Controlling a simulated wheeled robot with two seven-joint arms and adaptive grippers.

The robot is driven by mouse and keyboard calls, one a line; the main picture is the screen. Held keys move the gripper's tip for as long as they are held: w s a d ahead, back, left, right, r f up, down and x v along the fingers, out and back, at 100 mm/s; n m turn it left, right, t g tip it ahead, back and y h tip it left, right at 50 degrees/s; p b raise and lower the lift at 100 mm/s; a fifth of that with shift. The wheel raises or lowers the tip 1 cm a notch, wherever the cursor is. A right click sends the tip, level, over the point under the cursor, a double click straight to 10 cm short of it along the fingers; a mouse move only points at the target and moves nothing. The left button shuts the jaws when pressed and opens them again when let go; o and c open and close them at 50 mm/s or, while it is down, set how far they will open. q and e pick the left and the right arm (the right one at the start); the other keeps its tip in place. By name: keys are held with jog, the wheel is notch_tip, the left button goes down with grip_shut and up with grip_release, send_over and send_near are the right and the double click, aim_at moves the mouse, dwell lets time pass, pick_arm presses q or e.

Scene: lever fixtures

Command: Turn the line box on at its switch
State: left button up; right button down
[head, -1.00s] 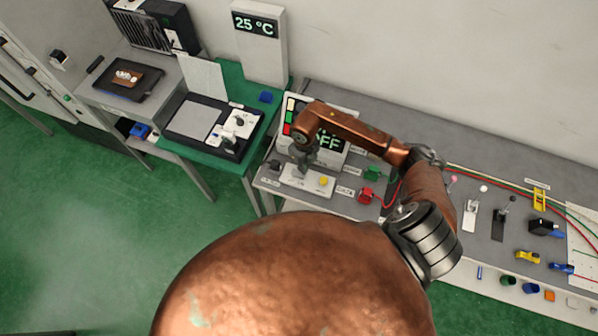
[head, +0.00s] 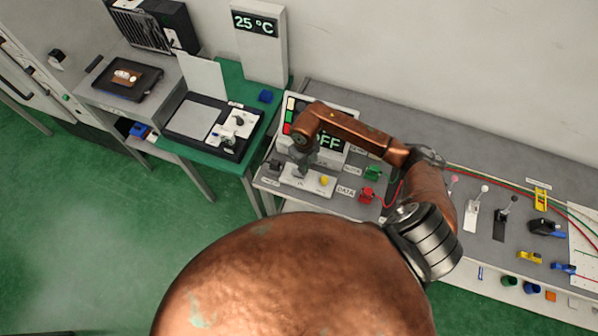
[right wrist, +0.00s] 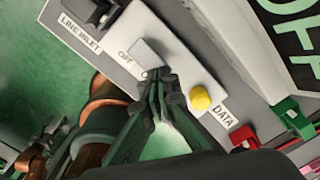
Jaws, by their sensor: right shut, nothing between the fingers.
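The line box (head: 345,166) is a grey unit on the bench, and its display (head: 328,142) reads OFF, partly covered by my right arm. Its switch (right wrist: 147,53) is a small grey lever on a pale plate, beside an "OFF" label in the right wrist view. My right gripper (right wrist: 156,76) is shut and empty, with its fingertips right at the switch's near end. I cannot tell whether they touch. In the head view, the right gripper (head: 301,169) points down over the switch plate and hides part of it.
A yellow button (right wrist: 200,98) sits on the same plate beside the gripper. Red (head: 366,195) and green (head: 372,173) connectors stand to the right. A "LINE INLET" label (right wrist: 80,31) is at the box's left. Other levers (head: 478,205) stand farther right.

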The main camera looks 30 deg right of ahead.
jog(key=shift+f+b, duration=0.65)
jog(key=shift+f, duration=0.2)
dwell(0.4)
jog(key=shift+r+p, duration=0.55)
jog(key=shift+r, duration=0.2)
jog(key=shift+r+p, duration=1.7)
jog(key=shift+r, duration=1.1)
jog(key=shift+s+f, duration=0.1)
jog(key=shift+f, duration=0.05)
